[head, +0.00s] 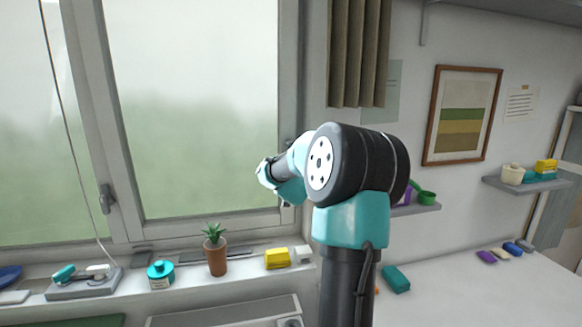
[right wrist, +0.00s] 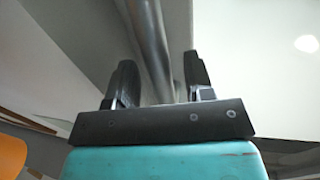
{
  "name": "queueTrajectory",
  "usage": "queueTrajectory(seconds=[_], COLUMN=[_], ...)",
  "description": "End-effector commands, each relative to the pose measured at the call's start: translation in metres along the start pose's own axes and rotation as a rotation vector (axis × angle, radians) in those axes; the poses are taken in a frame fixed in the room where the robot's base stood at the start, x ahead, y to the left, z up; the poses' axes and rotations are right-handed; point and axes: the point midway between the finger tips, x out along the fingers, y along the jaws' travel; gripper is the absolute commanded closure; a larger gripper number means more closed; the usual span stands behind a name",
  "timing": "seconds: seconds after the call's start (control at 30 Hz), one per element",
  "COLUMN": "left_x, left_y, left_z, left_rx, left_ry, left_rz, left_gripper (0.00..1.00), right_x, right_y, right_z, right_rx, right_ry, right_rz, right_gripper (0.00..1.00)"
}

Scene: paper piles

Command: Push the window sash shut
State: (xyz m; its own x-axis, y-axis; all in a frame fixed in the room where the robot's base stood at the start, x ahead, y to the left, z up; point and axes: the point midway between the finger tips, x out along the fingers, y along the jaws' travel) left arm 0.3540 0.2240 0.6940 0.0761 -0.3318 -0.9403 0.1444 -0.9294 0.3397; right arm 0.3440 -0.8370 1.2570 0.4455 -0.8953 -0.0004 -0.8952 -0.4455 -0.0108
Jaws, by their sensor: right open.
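The window sash (head: 112,130) is a tall pale-framed pane of frosted-looking glass in the head view. A dark handle (head: 106,199) sits on its left upright. I cannot tell how far the sash stands open. My right arm rises in front of the sash's right edge and hides part of it. Its wrist end is by that edge, but the fingertips are not clear there. In the right wrist view my right gripper (right wrist: 158,72) is open, with its two dark fingers apart. A grey metal bar (right wrist: 154,35) shows between them; I cannot tell whether they touch it. My left gripper is not in view.
A cord (head: 66,130) hangs across the left pane. A curtain (head: 358,55) hangs right of the window.

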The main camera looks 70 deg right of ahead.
Motion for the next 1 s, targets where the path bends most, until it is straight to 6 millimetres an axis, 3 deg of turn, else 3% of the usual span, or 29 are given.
queueTrajectory(seconds=[0.13,0.43,0.93,1.0], left_x=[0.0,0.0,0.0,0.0], left_y=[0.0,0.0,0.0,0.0], left_z=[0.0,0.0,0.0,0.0], left_rx=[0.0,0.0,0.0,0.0], left_ry=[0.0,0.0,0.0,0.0], left_rz=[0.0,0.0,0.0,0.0], left_gripper=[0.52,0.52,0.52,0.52], right_x=[0.0106,0.0122,0.012,0.012], right_y=[0.0,0.0,-0.0001,-0.0001], right_z=[0.0004,-0.0002,-0.0001,-0.0001], right_rx=[0.0,0.0,0.0,0.0], right_ry=[0.0,0.001,0.0,0.0], right_rz=[0.0,0.0,0.0,0.0], right_gripper=[0.52,0.52,0.99,1.0])
